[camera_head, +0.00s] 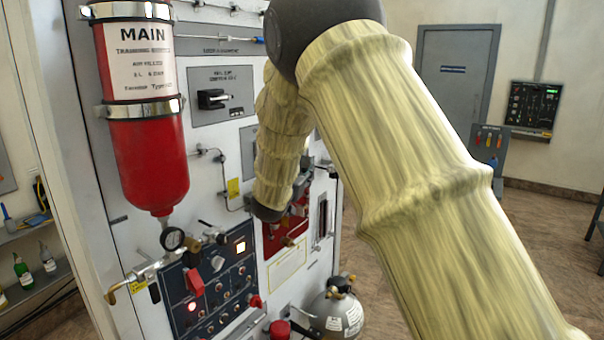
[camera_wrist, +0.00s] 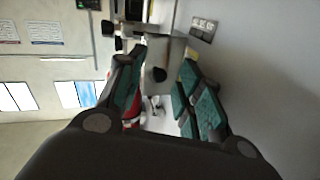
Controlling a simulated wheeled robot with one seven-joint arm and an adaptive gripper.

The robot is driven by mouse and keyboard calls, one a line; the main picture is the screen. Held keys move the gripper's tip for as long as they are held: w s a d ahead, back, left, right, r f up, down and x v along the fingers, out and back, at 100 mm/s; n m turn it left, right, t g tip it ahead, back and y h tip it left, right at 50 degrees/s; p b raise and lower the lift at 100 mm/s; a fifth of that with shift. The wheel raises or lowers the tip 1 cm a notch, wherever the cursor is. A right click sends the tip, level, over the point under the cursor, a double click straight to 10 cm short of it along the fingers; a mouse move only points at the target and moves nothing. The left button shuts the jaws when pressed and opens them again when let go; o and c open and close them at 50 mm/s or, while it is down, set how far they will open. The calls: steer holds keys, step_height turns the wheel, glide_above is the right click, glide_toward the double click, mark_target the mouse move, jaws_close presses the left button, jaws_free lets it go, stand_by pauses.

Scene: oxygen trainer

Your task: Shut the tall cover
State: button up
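My gripper (camera_wrist: 164,70) is open in the wrist view, its two teal-padded fingers spread apart. The gripper's fingers are mostly hidden there. A tall narrow dark-slotted fitting (camera_head: 322,218) is just right of the red panel. I cannot tell which part is the tall cover.
A red MAIN cylinder (camera_head: 148,150) is strapped to the panel at left. Below it are a gauge (camera_head: 172,238) and a dark switch panel (camera_head: 208,285) with lit lamps. A grey bottle (camera_head: 338,313) stands at the panel's foot. Open floor lies to the right.

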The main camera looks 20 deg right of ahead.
jaws_close()
steer(key=shift+d+f+n+t+y+b, duration=0.25)
steer(key=shift+y+b, duration=0.25)
steer(key=shift+b, duration=0.25)
steer(key=w+d+n+g+y+p, duration=0.1)
steer(key=w+d+n+y+p, duration=0.1)
steer(key=n+y, duration=0.6)
steer(key=w+d+n+g+y+p, duration=0.1)
steer(key=d+n+y+p, duration=0.3)
steer(key=y, duration=1)
steer(key=d+n, duration=0.2)
steer(key=n, duration=0.1)
steer(key=shift+w+r+n+y+p, duration=0.25)
steer(key=shift+w+n+y+p, duration=0.05)
steer(key=shift+w+n+p, duration=0.05)
stand_by(0.4)
steer(key=shift+w+n+g+y+p, duration=0.15)
steer(key=shift+n+g+y+p, duration=0.15)
steer(key=shift+g+p, duration=0.15)
